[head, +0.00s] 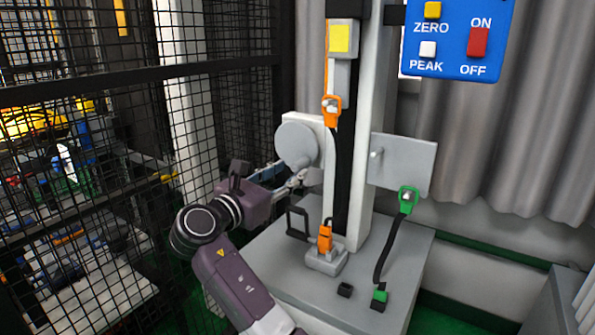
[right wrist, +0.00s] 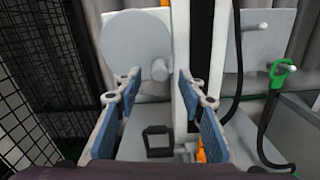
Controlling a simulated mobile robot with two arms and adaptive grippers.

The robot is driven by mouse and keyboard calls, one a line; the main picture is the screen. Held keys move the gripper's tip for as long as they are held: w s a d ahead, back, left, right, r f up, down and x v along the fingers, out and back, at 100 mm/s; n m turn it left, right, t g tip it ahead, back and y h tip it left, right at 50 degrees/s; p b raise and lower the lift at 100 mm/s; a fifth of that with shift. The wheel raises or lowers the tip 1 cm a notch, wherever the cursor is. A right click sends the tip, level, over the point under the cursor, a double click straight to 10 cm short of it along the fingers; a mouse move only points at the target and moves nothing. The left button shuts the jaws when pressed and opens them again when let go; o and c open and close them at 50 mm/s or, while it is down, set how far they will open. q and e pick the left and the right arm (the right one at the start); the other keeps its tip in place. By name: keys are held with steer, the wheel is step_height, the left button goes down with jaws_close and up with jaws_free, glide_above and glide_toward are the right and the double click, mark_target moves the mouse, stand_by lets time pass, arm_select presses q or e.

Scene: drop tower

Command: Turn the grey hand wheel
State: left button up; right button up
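The grey hand wheel (head: 293,140) is a round disc on a light plate at the left side of the tower's column. It also shows in the right wrist view (right wrist: 135,42), with a short crank handle (right wrist: 160,70) sticking out at its lower right. My right gripper (head: 292,183) is just below the wheel in the head view. In the right wrist view its two blue-padded fingers (right wrist: 165,88) are spread wide with nothing between them. The handle appears between the fingertips, farther off; I see no contact. My left gripper is not in view.
The tower stands on a grey base (head: 290,268) with a black handle (head: 297,224) and orange (head: 325,238) and green (head: 408,200) clips. A grey plate (head: 421,165) is right of the column. A blue switch panel (head: 457,55) is above. Black mesh fence (head: 110,130) is close on the left.

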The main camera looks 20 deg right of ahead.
mark_target(294, 169)
steer(key=shift+x, duration=1.9)
jaws_close()
